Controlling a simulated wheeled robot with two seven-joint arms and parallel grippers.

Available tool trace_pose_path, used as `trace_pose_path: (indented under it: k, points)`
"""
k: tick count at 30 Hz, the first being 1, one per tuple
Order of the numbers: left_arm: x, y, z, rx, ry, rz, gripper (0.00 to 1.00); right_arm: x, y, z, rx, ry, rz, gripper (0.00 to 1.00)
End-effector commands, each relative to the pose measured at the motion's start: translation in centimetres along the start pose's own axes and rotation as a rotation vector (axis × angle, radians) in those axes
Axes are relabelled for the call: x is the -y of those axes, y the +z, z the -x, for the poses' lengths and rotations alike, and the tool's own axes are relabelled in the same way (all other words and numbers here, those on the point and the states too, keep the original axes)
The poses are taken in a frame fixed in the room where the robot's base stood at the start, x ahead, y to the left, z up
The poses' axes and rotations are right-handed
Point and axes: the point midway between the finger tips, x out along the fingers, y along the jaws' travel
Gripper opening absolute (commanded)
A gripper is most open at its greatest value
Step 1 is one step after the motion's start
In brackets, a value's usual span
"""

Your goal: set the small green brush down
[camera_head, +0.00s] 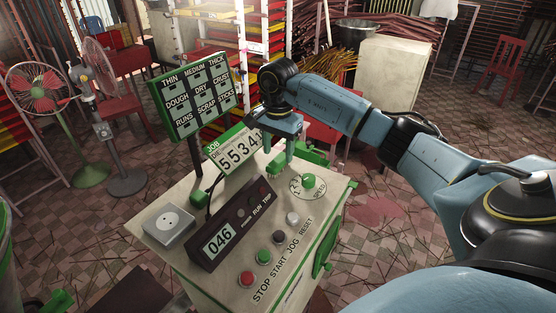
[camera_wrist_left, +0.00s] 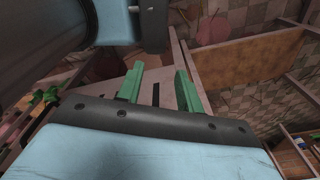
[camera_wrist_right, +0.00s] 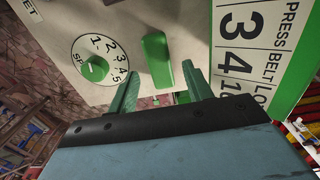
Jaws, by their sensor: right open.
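My right gripper (camera_head: 289,152) is over the far end of the cream control console (camera_head: 190,195), fingers pointing down. In the right wrist view the same gripper (camera_wrist_right: 162,90) has its fingers apart. A small green block, which looks like the brush (camera_wrist_right: 157,60), shows just beyond the fingertips, against the console top beside the speed dial (camera_wrist_right: 100,60). In the head view the arm partly hides that spot. My left gripper (camera_wrist_left: 160,88) is open and empty in the left wrist view.
The counter card (camera_head: 238,148) and green-framed label board (camera_head: 195,95) stand at the console's far left. The display box (camera_head: 230,225) and several push buttons (camera_head: 262,257) fill its near part. Fans (camera_head: 40,90) and racks stand behind. Wooden framing (camera_wrist_left: 250,62) lies near my left gripper.

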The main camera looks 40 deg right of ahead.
Motion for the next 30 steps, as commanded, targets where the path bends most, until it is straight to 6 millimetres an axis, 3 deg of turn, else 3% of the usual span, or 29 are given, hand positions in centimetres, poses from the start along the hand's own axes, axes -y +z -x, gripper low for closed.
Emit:
trace_pose_path:
  k: [6,12,26,30]
  points:
    - [0.0,0.1,-0.9,0.000,0.000,0.000,0.36,0.1,0.0,4.9,-0.002,-0.004,0.000,0.50]
    - [0.0,0.1,-1.1,0.000,-0.001,0.000,0.36,0.0,0.0,7.6,0.000,-0.001,0.000,0.50]
    - [0.0,0.1,-1.1,-0.001,-0.001,0.001,0.36,0.1,0.2,8.2,0.005,-0.003,0.001,0.50]
    - [0.1,0.0,-0.7,-0.001,-0.001,0.001,0.36,1.8,3.0,7.0,0.082,-0.073,0.019,0.50]
